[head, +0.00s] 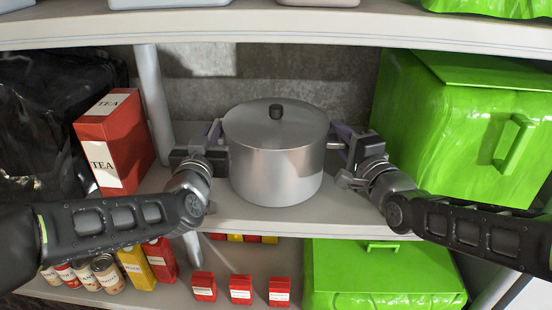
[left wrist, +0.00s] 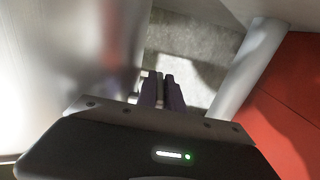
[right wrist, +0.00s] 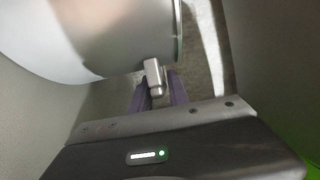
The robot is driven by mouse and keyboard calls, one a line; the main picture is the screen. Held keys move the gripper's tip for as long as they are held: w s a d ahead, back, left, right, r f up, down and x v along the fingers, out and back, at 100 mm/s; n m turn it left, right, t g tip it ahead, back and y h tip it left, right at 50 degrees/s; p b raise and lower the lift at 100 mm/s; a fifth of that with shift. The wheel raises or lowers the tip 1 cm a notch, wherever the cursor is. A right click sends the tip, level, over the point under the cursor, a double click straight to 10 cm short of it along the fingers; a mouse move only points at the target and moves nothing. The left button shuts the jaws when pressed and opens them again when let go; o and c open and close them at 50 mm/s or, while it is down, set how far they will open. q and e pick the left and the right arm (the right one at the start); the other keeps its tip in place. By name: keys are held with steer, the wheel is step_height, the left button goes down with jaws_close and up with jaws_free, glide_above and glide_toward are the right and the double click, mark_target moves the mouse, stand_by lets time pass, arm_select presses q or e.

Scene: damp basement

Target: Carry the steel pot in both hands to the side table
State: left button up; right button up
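The steel pot (head: 277,155), lidded with a black knob, stands upright on the middle shelf between my grippers. Its side fills the left of the left wrist view (left wrist: 60,60) and the upper left of the right wrist view (right wrist: 90,35). My left gripper (head: 217,132) is at the pot's left side; its fingers (left wrist: 163,92) look closed on a thin grey part, apparently the handle, mostly hidden. My right gripper (head: 343,138) is at the right side; its fingers (right wrist: 158,95) are apart, with the right handle (right wrist: 153,75) between them. I see no side table.
A red tea box (head: 113,142) and a grey post (head: 154,105) stand left of the pot. A large green bin (head: 465,125) is close on the right. The upper shelf (head: 290,24) hangs above. Cans, small red boxes and another green bin (head: 380,275) are below.

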arm_select(q)
jaws_close()
arm_select(e)
jaws_close()
steer(key=shift+f, duration=0.1)
stand_by(0.6)
